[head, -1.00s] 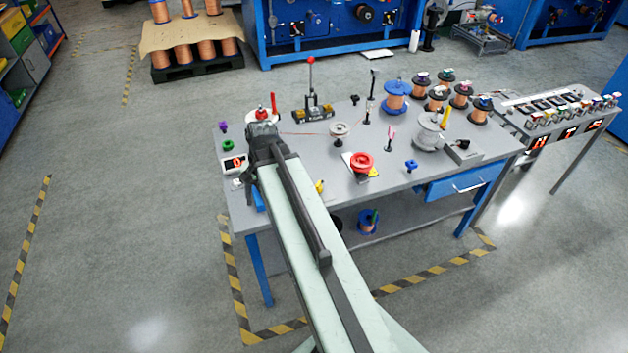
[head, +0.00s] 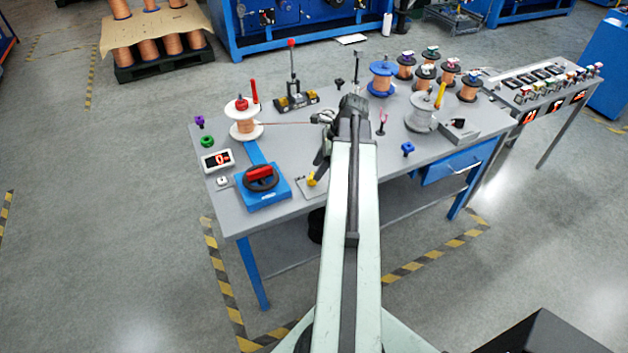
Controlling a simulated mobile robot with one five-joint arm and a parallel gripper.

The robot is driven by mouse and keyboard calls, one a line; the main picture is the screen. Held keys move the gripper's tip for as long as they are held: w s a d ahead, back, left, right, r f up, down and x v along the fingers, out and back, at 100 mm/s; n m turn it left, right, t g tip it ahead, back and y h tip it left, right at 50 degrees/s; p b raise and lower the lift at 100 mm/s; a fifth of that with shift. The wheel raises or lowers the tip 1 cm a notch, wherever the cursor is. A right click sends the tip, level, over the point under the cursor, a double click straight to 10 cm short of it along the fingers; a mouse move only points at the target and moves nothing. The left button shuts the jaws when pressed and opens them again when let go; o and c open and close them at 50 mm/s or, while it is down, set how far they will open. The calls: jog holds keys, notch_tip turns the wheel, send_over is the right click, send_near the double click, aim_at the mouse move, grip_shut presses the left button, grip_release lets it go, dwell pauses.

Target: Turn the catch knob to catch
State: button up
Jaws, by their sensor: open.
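My gripper (head: 324,142) is above the middle of the workbench, seen from behind. It is open, with its fingertips mostly hidden by its own body. I cannot tell for sure which knob is the catch knob. Small knobs in view are a yellow one (head: 312,179) on a pale plate just below my gripper, a blue one (head: 408,149) to the right, and a green one (head: 207,141) and a purple one (head: 199,121) at the left.
A copper spool (head: 244,125) feeds a wire to the right. A grey spool (head: 421,112) and several copper spools stand at the right. A tall red-tipped lever (head: 292,65) stands behind.

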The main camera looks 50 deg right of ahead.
jog(key=b+x, duration=0.3)
jog(key=x, duration=0.1)
jog(key=shift+a+f, duration=0.1)
jog(key=shift+f, duration=0.3)
jog(key=shift+r, duration=0.1)
grip_shut()
